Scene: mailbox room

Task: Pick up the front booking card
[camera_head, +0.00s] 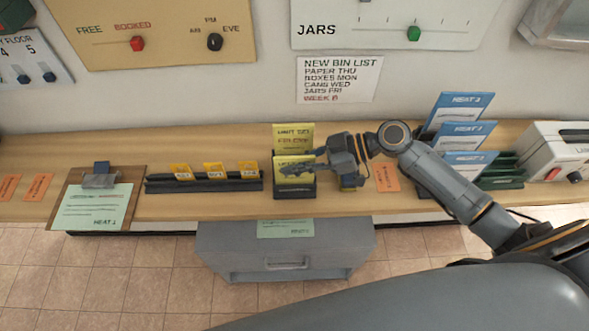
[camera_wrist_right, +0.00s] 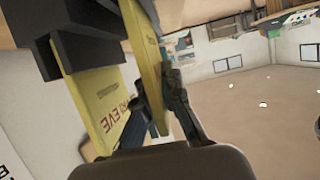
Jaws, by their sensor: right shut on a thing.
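Two yellow booking cards with dark print stand one behind the other in a black holder (camera_head: 295,192) on the wooden counter. The front booking card (camera_head: 292,175) is lower in the head view, and the back card (camera_head: 292,132) rises behind it. My right gripper (camera_head: 322,168) comes in from the right and is shut on the front card's right edge. In the wrist view the fingers (camera_wrist_right: 166,105) close around a yellow card (camera_wrist_right: 150,55) seen nearly edge-on. The other card (camera_wrist_right: 95,95) is beside it. The card's lower edge is hidden by the holder. My left gripper is out of view.
A black rack (camera_head: 205,184) with small orange cards is left of the holder, then a clipboard (camera_head: 92,210). A grey drawer unit (camera_head: 285,252) is below the counter. Boards hang on the wall behind.

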